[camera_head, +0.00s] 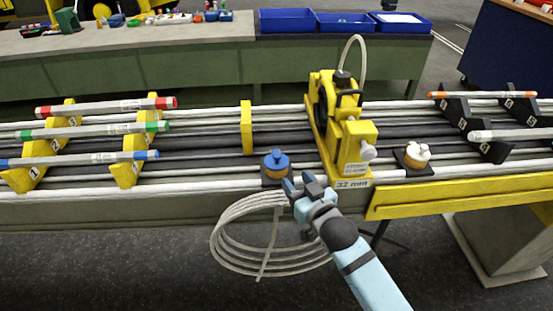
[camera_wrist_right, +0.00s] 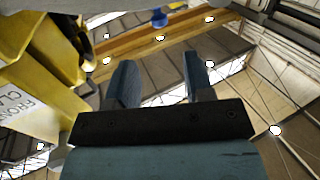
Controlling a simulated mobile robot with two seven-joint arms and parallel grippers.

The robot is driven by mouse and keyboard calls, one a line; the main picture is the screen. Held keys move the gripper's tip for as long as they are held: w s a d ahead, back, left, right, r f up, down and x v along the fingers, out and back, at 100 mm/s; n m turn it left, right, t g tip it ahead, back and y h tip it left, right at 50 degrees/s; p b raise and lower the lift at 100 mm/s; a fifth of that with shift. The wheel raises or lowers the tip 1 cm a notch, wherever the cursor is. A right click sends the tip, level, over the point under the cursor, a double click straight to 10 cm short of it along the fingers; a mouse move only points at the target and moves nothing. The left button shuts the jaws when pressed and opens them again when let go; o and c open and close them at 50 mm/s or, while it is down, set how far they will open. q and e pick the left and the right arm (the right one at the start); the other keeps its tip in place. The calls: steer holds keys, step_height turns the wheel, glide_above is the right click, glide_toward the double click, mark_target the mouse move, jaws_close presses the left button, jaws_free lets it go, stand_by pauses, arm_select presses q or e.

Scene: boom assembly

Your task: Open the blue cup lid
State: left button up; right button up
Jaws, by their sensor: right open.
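My left gripper is not in view.
A yellow clamp machine (camera_head: 345,125) stands right of the cup, close to my right arm. A white-topped cup (camera_head: 417,155) is farther right. A coiled pale hose (camera_head: 265,245) hangs below the front edge. Marked rods (camera_head: 85,157) lie on yellow holders at left.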

mark_target(279, 158)
steer(key=x, duration=1.1)
jaws_close()
